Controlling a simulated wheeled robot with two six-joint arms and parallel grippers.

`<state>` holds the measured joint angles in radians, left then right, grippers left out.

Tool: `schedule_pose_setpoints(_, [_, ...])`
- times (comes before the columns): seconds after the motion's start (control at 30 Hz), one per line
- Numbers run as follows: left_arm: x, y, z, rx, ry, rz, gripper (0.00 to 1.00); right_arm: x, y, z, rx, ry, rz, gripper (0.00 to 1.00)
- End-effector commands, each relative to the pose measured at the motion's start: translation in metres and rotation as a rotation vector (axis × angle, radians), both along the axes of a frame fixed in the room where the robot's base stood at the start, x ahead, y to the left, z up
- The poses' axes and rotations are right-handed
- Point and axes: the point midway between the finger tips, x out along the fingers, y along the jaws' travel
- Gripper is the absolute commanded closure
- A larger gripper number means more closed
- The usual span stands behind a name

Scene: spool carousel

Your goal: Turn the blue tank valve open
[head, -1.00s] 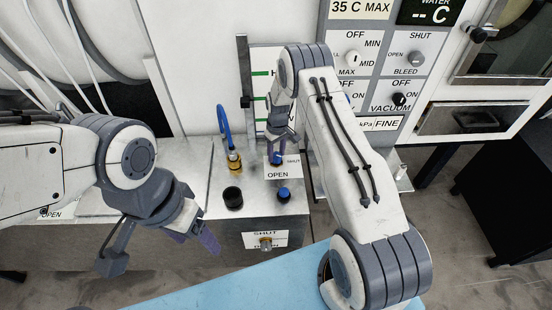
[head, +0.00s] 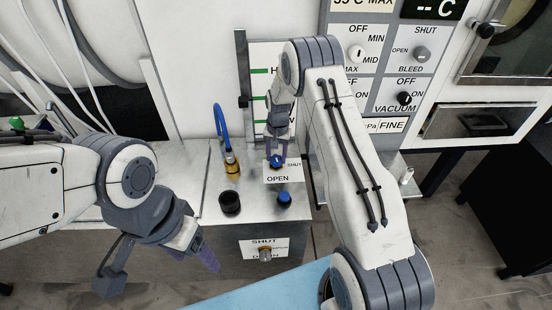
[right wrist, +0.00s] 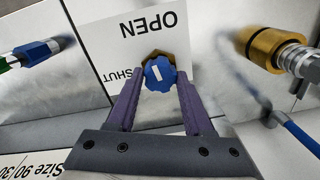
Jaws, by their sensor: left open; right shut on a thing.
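The blue tank valve (head: 277,162) is a small knob on the metal tank top, beside a white label reading OPEN and SHUT (head: 283,172). In the right wrist view the blue knob (right wrist: 159,73) has a white mark and a brass base behind it. My right gripper (head: 279,150) reaches down to it from above, its purple fingers shut on the knob, one at each side. The white mark is slightly tilted and points up toward the OPEN side in that view. My left gripper (head: 207,258) is open and empty, in front of the tank at the left.
A brass fitting with a blue hose (head: 232,163) stands left of the valve. A black cap (head: 230,202) and another blue knob (head: 284,199) stand nearer on the tank top. A lower valve (head: 265,254) is on the front face. A control panel (head: 384,75) rises behind.

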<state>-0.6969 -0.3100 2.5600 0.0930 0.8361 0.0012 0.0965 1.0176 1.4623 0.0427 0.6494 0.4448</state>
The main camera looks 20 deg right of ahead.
Motion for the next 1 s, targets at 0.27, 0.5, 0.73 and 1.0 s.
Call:
schedule_pose_setpoints(0.27, [0.0000, 0.0000, -0.0068, 0.000, 0.000, 0.000, 0.30, 0.0006, 0.0001, 0.0001, 0.000, -0.002, -0.136, 1.00])
schedule_pose_setpoints(0.5, [0.0000, 0.0000, -0.0083, 0.000, 0.000, -0.001, 0.30, 0.0009, 0.0001, 0.0008, -0.001, -0.003, -0.184, 1.00])
schedule_pose_setpoints(0.73, [0.0000, 0.0000, -0.0083, 0.000, 0.000, 0.000, 0.30, 0.0010, 0.0001, 0.0011, 0.000, -0.003, -0.192, 1.00])
schedule_pose_setpoints(1.0, [0.0000, 0.0000, -0.0082, 0.000, 0.000, 0.000, 0.30, 0.0011, 0.0002, 0.0011, 0.000, -0.003, -0.192, 0.22])
